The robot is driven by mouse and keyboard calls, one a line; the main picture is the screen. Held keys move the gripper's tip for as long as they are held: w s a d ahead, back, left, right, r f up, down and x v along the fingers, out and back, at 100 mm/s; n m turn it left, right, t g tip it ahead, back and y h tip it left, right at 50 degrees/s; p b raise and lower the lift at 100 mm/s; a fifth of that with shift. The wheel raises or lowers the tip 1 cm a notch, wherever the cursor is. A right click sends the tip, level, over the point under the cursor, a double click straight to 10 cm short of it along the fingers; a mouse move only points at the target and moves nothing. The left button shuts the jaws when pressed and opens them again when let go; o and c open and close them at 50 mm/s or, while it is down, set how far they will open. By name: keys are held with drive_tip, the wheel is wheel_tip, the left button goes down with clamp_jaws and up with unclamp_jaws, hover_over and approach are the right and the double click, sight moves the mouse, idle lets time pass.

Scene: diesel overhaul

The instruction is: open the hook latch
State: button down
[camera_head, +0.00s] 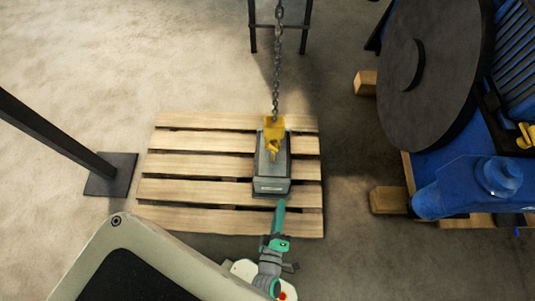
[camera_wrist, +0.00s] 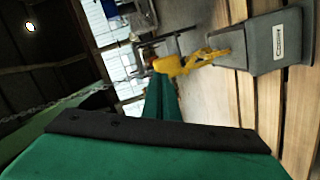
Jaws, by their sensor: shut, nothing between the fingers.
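A yellow hook (camera_head: 272,128) hangs from a dark chain (camera_head: 277,70) over a grey metal block (camera_head: 272,172) on the pallet. In the wrist view the yellow hook (camera_wrist: 186,62) lies sideways beside the grey block (camera_wrist: 270,42), which has a white label. The hook's latch is too small to tell apart in either view. My gripper (camera_head: 281,203) has its green fingers shut and empty, just in front of the block's near end. In the wrist view the shut fingers (camera_wrist: 162,82) point toward the hook and appear apart from it.
The wooden pallet (camera_head: 190,190) lies on a bare concrete floor. A dark post with a foot plate (camera_head: 110,175) stands at left. A blue engine (camera_head: 465,185) with a large dark disc (camera_head: 430,65) stands at right. A dark-legged stand (camera_head: 292,12) is behind.

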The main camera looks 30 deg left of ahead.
drive_tip(key=w+a+f+n+g+y, duration=0.3)
drive_tip(key=w+a+f+n+y, duration=0.2)
drive_tip(key=w+a+f+n, duration=0.7)
drive_tip(key=a+f+n, duration=0.1)
drive_tip(key=f+n, duration=0.1)
drive_tip(key=n, duration=0.3)
drive_tip(key=shift+w+a+g, duration=0.3)
drive_tip(key=shift+w+g, duration=0.1)
drive_tip(key=shift+a, duration=0.1)
drive_tip(key=x, duration=1)
drive_tip(key=shift+w+d+r, duration=0.25)
drive_tip(key=shift+d+r, duration=0.4)
drive_tip(key=shift+r, duration=0.1)
drive_tip(key=shift+w+d+r, duration=0.25)
drive_tip(key=shift+d+r, duration=0.4)
drive_tip(key=shift+r, duration=0.05)
